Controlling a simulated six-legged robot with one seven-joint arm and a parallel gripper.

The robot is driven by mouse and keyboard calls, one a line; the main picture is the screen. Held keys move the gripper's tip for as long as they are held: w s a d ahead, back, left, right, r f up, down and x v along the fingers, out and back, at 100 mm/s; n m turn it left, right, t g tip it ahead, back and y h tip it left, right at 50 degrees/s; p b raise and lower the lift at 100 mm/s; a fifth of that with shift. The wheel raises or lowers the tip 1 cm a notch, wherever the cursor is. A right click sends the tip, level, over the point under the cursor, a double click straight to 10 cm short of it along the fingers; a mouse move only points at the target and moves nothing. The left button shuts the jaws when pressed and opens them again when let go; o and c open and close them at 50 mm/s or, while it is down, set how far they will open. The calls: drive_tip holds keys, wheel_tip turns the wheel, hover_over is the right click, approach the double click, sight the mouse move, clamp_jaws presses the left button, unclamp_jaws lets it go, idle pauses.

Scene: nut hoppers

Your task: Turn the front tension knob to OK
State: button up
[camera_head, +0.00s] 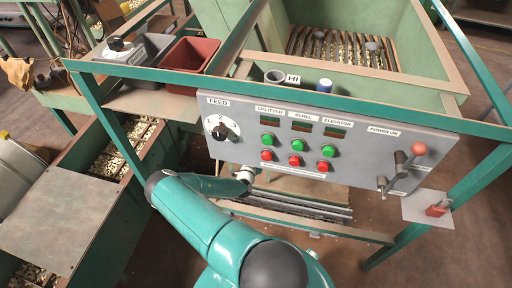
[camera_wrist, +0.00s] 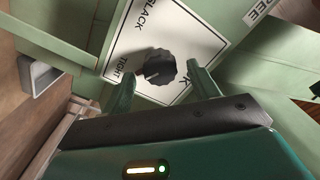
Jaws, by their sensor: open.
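In the wrist view a dark, ridged tension knob (camera_wrist: 160,67) sits on a white plate (camera_wrist: 185,28). The plate has a word ending in LACK above the knob and TIGHT at its left. A letter K shows at the right, the rest of that label hidden by a finger. A raised part of the knob seems to face TIGHT, but I cannot be sure. My gripper (camera_wrist: 161,88) is open, its green fingers to the left and right of the knob's near side. I see no clear contact. In the head view the gripper is hidden beyond the control panel (camera_head: 350,165).
The panel carries a feed dial (camera_head: 219,131), green and red buttons, and a red-balled lever (camera_head: 417,148). My arm reaches in under its lower edge. A red bin (camera_head: 190,62) and a green hopper (camera_head: 420,60) stand behind.

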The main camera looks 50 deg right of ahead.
drive_tip(key=shift+x, duration=1.05)
drive_tip(key=c, duration=1)
drive_tip(key=shift+o, duration=0.2)
drive_tip(key=shift+n, duration=0.5)
drive_tip(key=n, duration=2.2)
drive_tip(key=shift+n, duration=0.4)
